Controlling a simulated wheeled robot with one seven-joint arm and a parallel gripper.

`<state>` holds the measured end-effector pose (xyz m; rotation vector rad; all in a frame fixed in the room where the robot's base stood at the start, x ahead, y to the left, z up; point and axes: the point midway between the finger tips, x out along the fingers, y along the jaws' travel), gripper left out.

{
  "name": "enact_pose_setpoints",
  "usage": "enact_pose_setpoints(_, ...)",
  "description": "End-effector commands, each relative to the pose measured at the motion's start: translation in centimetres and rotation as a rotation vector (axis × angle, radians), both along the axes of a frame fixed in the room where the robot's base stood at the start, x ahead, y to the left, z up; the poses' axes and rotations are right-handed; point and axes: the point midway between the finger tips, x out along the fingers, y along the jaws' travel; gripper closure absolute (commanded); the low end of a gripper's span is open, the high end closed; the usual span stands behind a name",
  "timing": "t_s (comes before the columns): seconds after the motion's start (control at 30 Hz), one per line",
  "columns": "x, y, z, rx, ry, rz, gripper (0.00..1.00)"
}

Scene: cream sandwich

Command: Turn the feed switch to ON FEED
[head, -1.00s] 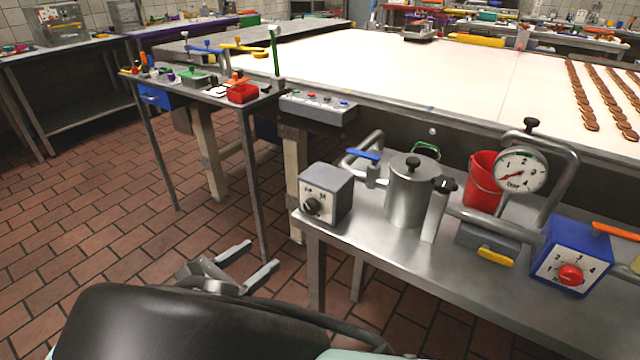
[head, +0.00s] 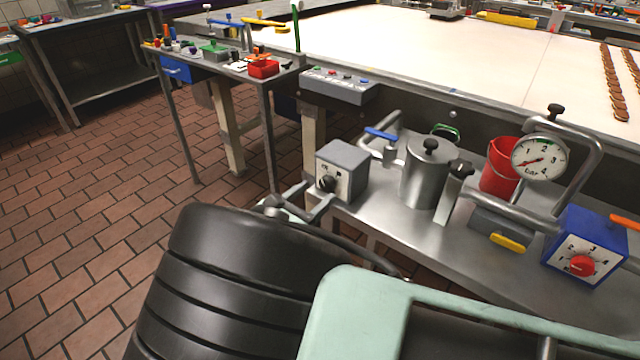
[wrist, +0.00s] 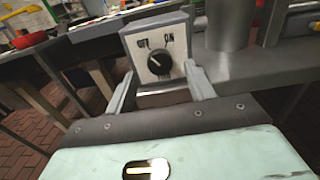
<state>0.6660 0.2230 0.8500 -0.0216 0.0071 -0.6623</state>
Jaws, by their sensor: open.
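The feed switch is a grey box (head: 343,163) with a white face and a black knob (head: 327,184), at the left end of the steel table. In the wrist view the knob (wrist: 158,62) sits below printed marks that seem to read OFF at left and ON at right. Its pale pointer line looks tilted up and left, toward the OFF side. My gripper (head: 321,192) is open and empty in front of the box's face. In the wrist view its fingers (wrist: 160,73) stand apart on either side of the knob, apparently without touching it.
Right of the box stand a blue-handled valve (head: 381,135), a steel pot (head: 426,175), a red bucket (head: 497,170), a dial gauge (head: 540,158) and a blue box with a red knob (head: 583,265). A grey button panel (head: 340,88) is behind. Brick floor is clear at left.

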Motion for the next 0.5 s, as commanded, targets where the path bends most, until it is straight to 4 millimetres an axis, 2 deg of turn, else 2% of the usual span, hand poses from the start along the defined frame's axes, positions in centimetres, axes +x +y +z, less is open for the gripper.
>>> enact_pose_setpoints(0.2,1.9,-1.5,0.1,0.001,-0.001,-0.001,0.46)
enact_pose_setpoints(0.5,2.2,-1.7,0.0,0.001,-0.001,0.000,0.46)
